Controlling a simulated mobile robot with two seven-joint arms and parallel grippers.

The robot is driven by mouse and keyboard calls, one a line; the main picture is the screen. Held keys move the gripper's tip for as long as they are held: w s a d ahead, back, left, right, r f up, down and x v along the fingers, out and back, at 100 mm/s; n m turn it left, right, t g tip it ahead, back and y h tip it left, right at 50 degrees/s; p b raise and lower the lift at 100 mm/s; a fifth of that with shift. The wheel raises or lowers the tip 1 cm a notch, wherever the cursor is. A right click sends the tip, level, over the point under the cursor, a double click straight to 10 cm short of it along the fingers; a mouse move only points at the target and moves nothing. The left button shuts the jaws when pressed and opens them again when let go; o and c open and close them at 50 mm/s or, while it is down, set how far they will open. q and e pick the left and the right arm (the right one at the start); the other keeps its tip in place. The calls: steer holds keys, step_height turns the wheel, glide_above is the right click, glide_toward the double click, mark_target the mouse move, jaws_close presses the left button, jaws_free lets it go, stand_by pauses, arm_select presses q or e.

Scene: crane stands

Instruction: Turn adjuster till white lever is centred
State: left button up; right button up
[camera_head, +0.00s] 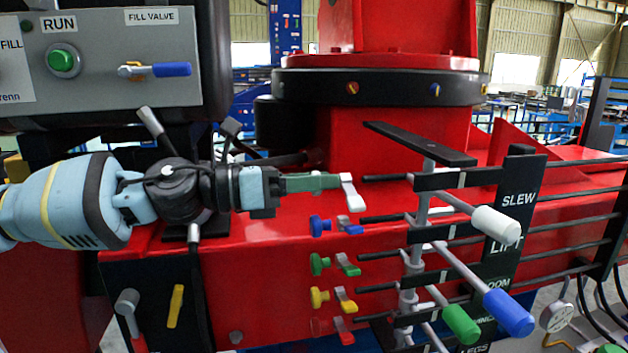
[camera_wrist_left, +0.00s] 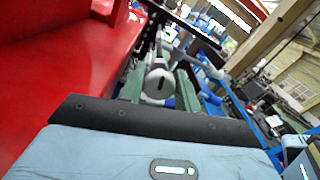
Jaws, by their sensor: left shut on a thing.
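My left gripper (camera_head: 312,183) reaches in from the left, with its green fingers at the top of the adjuster column. In the left wrist view its fingers (camera_wrist_left: 160,85) are closed around a pale round adjuster (camera_wrist_left: 158,86) with a dark slot. In the head view the fingers hide that adjuster's knob; a white tab (camera_head: 352,192) shows just past their tips. The white lever (camera_head: 495,223) sticks out toward the lower right, beside the SLEW label (camera_head: 518,200). I cannot tell whether it is centred. My right gripper is not in view.
Blue (camera_head: 320,226), green (camera_head: 319,264) and yellow (camera_head: 319,298) adjusters sit close below, with a red one under them. Blue (camera_head: 508,312) and green (camera_head: 461,324) levers stand below the white one. A grey control box (camera_head: 110,70) hangs above my left arm.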

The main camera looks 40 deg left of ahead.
arm_select(q)
steer(key=n, duration=0.3)
steer(key=shift+n, duration=0.4)
steer(key=n, duration=0.4)
steer(key=shift+w+a+n, duration=0.1)
steer(key=shift+n, duration=1.2)
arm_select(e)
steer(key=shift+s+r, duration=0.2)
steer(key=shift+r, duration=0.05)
arm_select(q)
steer(key=shift+f+n, duration=0.1)
steer(key=shift+n, duration=0.3)
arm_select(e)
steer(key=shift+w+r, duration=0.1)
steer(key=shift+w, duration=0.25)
arm_select(q)
steer(key=o, duration=0.8)
steer(key=shift+o, duration=0.5)
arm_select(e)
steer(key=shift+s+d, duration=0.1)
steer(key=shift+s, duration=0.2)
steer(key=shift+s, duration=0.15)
